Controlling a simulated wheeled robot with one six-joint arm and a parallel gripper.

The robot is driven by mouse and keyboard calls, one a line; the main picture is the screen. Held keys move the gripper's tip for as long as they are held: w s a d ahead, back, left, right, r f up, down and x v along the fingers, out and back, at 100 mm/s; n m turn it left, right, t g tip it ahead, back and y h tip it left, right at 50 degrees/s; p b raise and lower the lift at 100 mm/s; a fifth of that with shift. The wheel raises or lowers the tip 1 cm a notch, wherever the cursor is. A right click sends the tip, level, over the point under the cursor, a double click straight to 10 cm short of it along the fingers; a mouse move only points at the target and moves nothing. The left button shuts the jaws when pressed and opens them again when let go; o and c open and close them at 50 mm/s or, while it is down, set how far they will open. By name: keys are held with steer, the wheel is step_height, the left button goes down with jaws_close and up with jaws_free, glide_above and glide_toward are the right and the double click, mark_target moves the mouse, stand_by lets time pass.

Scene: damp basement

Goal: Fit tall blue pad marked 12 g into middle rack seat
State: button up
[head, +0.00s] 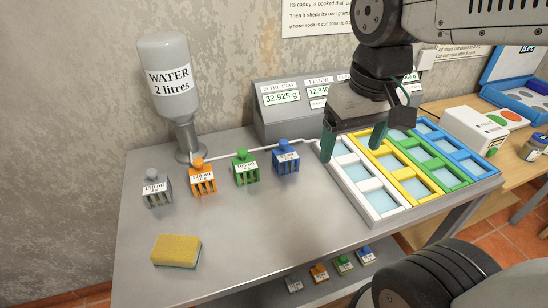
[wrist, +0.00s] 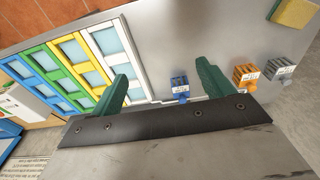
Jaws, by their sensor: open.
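A blue caddy-like piece with a white label (head: 286,157) stands upright on the grey table, left of the rack; its label is too small to read surely. It also shows in the wrist view (wrist: 180,87), beyond and between my fingers. No pad clearly marked 12 g can be read. The rack (head: 408,213) has white, yellow, green and blue frames with pale blue seats; part is hidden behind my gripper. My gripper (head: 352,140) is open and empty above the rack's left back part. Its two green fingers are wide apart in the wrist view (wrist: 162,72).
Green (head: 245,169), orange (head: 203,179) and grey (head: 157,190) pieces stand left of the blue one. A water bottle (head: 168,85), a display console (head: 270,110) and a sponge (head: 176,250) are around them. Smaller pieces sit on the lower shelf. The table's front middle is clear.

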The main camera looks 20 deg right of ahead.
steer(key=w+a+f, duration=0.1)
steer(key=w+f, duration=0.2)
steer(key=w, duration=0.9)
steer(key=g, duration=0.1)
glide_above(283, 141)
step_height(283, 141, down, 8)
steer(key=shift+r, duration=0.1)
step_height(283, 141, down, 8)
steer(key=shift+d+r, duration=0.1)
steer(key=shift+r, duration=0.05)
steer(key=c, duration=1.1)
